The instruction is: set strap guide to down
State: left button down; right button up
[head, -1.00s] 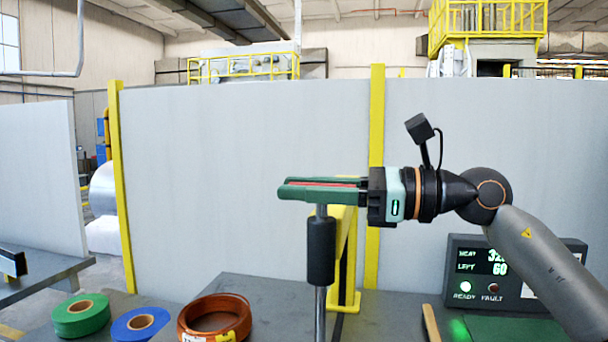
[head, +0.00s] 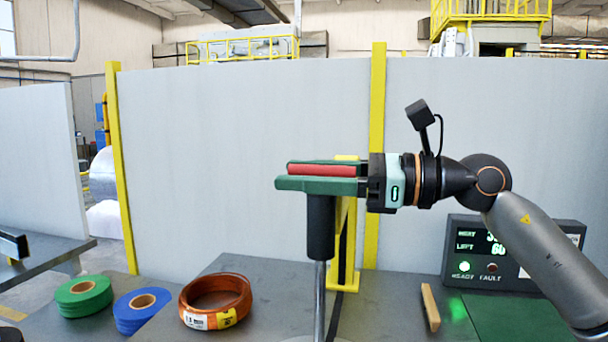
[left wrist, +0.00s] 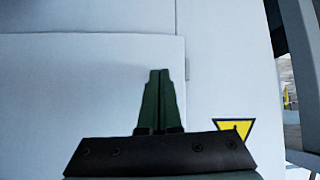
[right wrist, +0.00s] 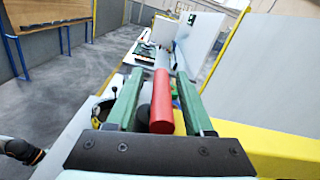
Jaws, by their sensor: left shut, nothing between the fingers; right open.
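A red bar (head: 321,169), which seems to be the strap guide's grip, lies level between the green fingers of my right gripper (head: 283,176). In the right wrist view, the red bar (right wrist: 161,105) is between the spread fingers of the right gripper (right wrist: 157,76), nearer the right finger. I cannot tell whether it touches. A black sleeve (head: 321,228) on an upright metal rod (head: 320,290) stands just below the fingers in the head view. How the bar joins its mount is hidden. My left gripper (left wrist: 160,75) is shut and empty before a pale panel.
A yellow post (head: 344,245) stands behind the rod. An orange coil (head: 240,314), a blue roll (head: 135,322) and a green roll (head: 82,305) sit on the left bench. A display box (head: 465,255) and wooden strip (head: 430,308) are at right. Grey panels (head: 240,150) close the back.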

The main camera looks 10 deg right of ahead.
jog(key=shift+d, duration=0.1)
jog(key=b+v, duration=0.1)
jog(key=v, duration=1.1)
jog(key=shift+d, duration=0.15)
jog(key=shift+s, duration=0.1)
